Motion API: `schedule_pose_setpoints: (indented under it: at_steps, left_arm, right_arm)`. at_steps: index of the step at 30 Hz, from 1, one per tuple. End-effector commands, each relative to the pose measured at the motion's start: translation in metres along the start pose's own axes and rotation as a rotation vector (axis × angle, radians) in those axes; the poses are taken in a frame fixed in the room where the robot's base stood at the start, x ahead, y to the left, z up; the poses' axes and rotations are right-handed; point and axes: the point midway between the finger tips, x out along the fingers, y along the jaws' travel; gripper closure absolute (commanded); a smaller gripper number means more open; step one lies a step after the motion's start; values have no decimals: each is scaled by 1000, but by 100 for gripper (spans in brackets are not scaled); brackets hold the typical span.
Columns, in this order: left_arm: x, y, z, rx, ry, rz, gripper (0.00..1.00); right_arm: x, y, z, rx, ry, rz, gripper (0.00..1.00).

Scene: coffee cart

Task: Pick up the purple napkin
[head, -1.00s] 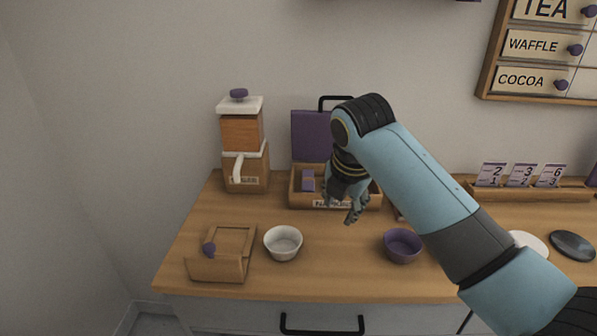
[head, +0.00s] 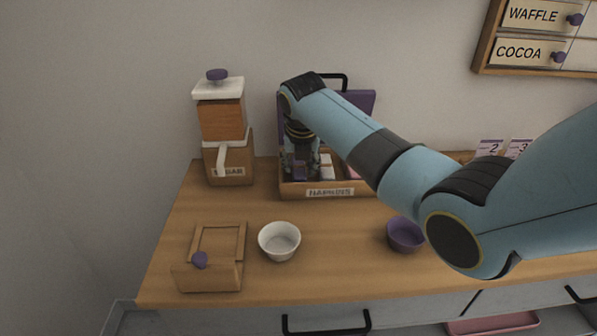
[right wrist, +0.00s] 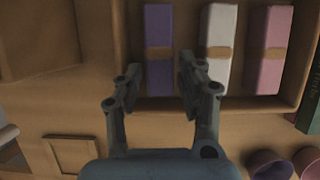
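The purple napkin (right wrist: 158,45) is a roll with a brown band. It stands at the left of a row in the wooden napkin box (head: 330,191), beside a white and a pink napkin in the right wrist view. Its top also shows in the head view (head: 300,171), partly covered by my gripper. My right gripper (right wrist: 160,72) points down over the box and is open. Its fingers lie to either side of the purple napkin, with gaps showing on both sides in the right wrist view. My left gripper is not in view.
The white napkin (right wrist: 218,45) is close beside the right finger, with the pink one (right wrist: 268,50) further right. The box's purple lid (head: 358,101) stands up behind. A sugar dispenser (head: 224,125) is left. A white bowl (head: 279,242) and purple bowl (head: 405,236) are in front.

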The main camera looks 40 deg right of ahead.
Motion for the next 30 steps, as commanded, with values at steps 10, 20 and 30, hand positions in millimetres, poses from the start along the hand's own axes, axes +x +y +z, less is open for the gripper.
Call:
schedule_pose_setpoints:
  at_steps: [10, 20, 30]
  left_arm:
    - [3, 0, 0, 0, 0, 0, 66]
    - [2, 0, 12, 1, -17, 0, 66]
    - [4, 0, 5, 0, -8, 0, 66]
  right_arm:
    - [19, 0, 0, 0, -1, 1, 62]
    - [19, 0, 0, 0, -1, 1, 89]
    - [13, 1, 0, 1, -3, 2, 90]
